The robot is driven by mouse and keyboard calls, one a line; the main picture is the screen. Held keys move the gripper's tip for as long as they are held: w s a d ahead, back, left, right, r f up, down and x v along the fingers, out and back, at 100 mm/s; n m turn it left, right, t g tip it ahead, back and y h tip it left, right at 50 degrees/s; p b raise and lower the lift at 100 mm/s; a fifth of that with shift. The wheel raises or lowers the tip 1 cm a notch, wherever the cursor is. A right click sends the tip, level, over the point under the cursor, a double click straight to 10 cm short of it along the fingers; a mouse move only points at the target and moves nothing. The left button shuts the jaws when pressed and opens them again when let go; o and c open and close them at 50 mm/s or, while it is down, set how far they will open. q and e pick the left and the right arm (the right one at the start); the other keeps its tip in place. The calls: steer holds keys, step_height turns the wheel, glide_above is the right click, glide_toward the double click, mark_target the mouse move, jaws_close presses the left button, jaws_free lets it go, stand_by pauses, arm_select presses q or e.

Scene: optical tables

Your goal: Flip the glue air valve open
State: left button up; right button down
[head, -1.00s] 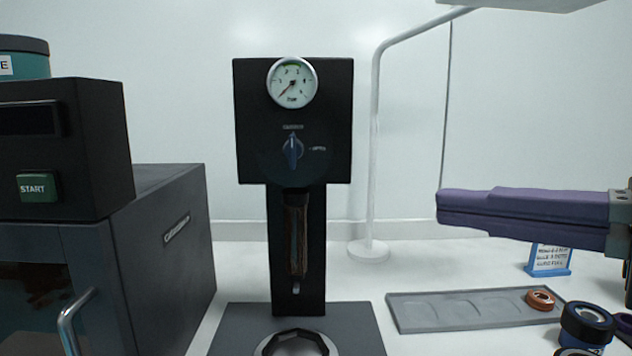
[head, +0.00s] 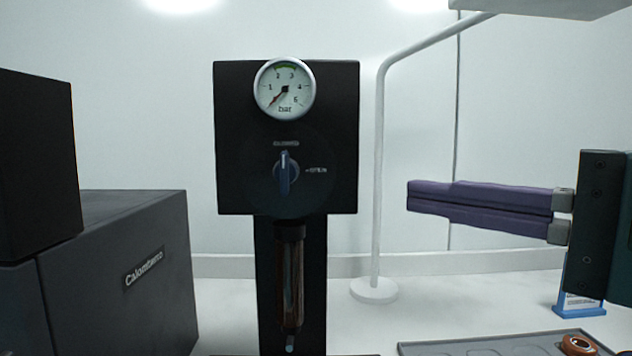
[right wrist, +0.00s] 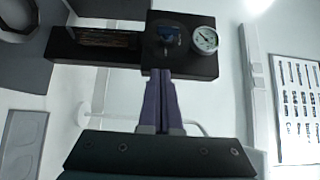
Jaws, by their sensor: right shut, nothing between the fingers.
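The glue air valve is a blue lever knob (head: 285,171) on the black panel (head: 235,130). The lever stands vertical, pointing up at the "CLOSED" label, with the "OPEN" label to its right. Above it is a round pressure gauge (head: 285,89) with its needle at the low end. My right gripper (head: 410,196), with purple fingers, is shut and empty to the right of the panel, apart from the knob. In the right wrist view the shut fingers (right wrist: 162,74) point toward the knob (right wrist: 168,37). My left gripper is not in view.
A brown glue syringe (head: 290,280) hangs below the panel. A white lamp pole (head: 379,180) stands behind, between panel and gripper in the picture. A dark oven-like box (head: 120,270) is at left. A grey tray (head: 480,347) with an orange ring (head: 578,344) lies at lower right.

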mark_target(290, 185)
steer(key=x, duration=0.7)
steer(key=shift+w+a+r+p, duration=0.1)
steer(key=shift+w+a+p, duration=0.15)
steer(key=shift+p, duration=0.1)
steer(key=shift+s+a+p, duration=0.15)
steer(key=shift+a+p, duration=0.25)
steer(key=shift+a, duration=1.4)
steer(key=shift+f+b, duration=0.35)
steer(key=shift+m+b, duration=0.3)
